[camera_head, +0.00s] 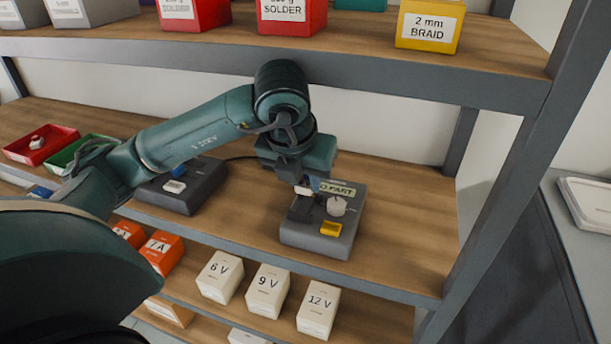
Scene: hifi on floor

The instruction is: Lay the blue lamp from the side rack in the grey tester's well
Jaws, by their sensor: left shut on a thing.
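The grey tester (318,240) sits on the middle shelf, with a display that appears to read "NO PART", a pale round knob (337,206) and a yellow button (331,229). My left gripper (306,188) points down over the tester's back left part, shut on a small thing. A bit of blue shows at the fingertips, which looks like the blue lamp (315,183); most of it is hidden by the fingers. The tester's well is not clearly visible beneath the gripper. I cannot tell whether the lamp touches the tester. My right gripper is not in view.
A second dark device (181,190) stands left of the tester under my arm. Red (22,156) and green (72,154) trays lie at the far left. The upper shelf edge (400,75) runs close above my arm. White voltage boxes (268,290) stand on the shelf below.

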